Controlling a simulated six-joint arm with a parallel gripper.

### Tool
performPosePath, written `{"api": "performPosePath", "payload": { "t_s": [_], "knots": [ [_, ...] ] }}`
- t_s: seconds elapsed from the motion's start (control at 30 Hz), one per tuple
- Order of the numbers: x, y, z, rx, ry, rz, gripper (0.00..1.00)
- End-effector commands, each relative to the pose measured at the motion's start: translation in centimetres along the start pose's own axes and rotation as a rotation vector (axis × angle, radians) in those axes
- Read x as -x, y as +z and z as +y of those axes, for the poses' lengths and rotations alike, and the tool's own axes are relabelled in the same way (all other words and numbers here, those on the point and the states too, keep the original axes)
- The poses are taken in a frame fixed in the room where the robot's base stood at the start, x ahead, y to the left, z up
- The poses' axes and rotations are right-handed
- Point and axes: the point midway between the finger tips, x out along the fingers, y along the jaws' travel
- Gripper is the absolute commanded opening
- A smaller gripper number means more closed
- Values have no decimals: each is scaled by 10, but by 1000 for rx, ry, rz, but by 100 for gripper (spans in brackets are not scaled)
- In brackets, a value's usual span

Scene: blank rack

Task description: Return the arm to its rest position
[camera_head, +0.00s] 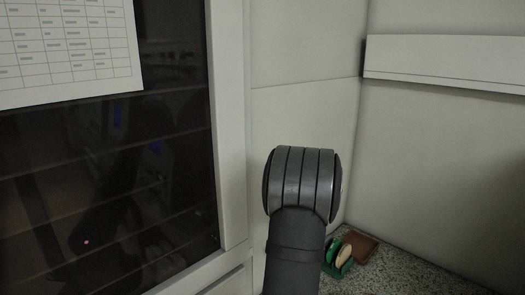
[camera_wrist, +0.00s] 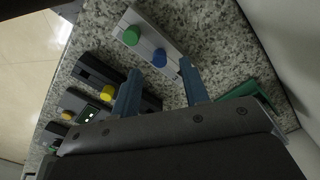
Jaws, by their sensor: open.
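My gripper (camera_wrist: 161,94) shows in the wrist view with its two blue fingers spread apart and nothing between them. It hangs over a speckled counter (camera_wrist: 205,35). In the head view only a grey link of my arm shows at the lower middle; the gripper itself is out of that picture.
In the wrist view a pale block (camera_wrist: 158,47) with a green and a blue knob lies beyond the fingertips. Dark blocks with yellow knobs (camera_wrist: 107,91) lie left. A green rack (camera_head: 338,256) and a brown tray (camera_head: 359,246) stand in the corner. A glass-fronted cabinet (camera_head: 226,130) is left.

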Motion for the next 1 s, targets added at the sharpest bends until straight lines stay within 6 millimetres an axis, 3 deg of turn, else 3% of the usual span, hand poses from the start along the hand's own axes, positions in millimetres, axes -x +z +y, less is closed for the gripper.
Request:
{"api": "performPosePath", "payload": {
  "t_s": [0.17,0.3,0.53,0.73,1.0],
  "knots": [
    [-37,0,1,0,5,-2,41],
    [-5,0,-1,0,-5,3,41],
    [30,0,0,0,-3,1,41],
    [44,0,0,0,-1,0,41],
    [46,0,0,0,0,0,41]
  ]
}}
